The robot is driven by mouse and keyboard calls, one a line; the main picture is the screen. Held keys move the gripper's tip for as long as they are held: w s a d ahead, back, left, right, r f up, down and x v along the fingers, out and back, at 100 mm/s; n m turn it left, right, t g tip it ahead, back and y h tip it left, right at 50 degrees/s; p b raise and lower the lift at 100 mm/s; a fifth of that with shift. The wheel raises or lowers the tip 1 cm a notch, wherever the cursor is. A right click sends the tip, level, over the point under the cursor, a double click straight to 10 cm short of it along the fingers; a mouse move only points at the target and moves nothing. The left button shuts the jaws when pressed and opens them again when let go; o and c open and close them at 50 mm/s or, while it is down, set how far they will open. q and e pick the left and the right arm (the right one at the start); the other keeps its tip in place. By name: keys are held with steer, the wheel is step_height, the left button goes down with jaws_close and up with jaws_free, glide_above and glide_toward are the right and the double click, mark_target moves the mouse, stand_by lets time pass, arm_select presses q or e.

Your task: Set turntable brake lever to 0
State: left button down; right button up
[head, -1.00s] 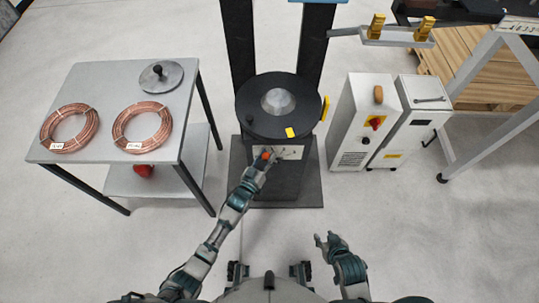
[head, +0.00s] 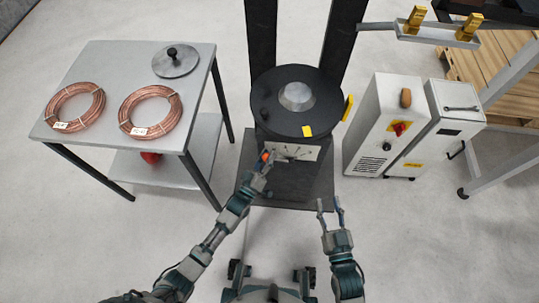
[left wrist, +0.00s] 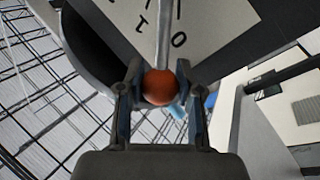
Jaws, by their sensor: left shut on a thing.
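The turntable (head: 318,92) is a round black disc with a pale metal hub on a dark stand. A white dial plate (head: 303,151) is on its front. The brake lever's orange ball knob (head: 265,156) is at the plate's left side in the head view. In the left wrist view the knob (left wrist: 160,88) sits between the fingers of my left gripper (left wrist: 160,100), which is shut on it. The lever's metal rod (left wrist: 164,35) crosses the dial between the printed 1 and 0, closer to the 0. My right gripper (head: 331,206) is open and empty, right of the stand.
A grey table (head: 114,105) at left holds two copper coils (head: 75,107) and a round lid (head: 175,62). White cabinets (head: 385,125) stand right of the turntable. A wooden pallet (head: 480,75) lies at the back right. Floor in front of the cabinets is clear.

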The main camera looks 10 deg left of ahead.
arm_select(q)
steer(key=shift+s+f, duration=0.1)
steer(key=shift+f, duration=0.25)
steer(key=c, duration=0.7)
jaws_free()
steer(key=shift+a, duration=0.1)
steer(key=shift+c, duration=0.2)
steer(key=shift+r, duration=0.1)
steer(key=shift+a, duration=0.1)
steer(key=v, duration=1.2)
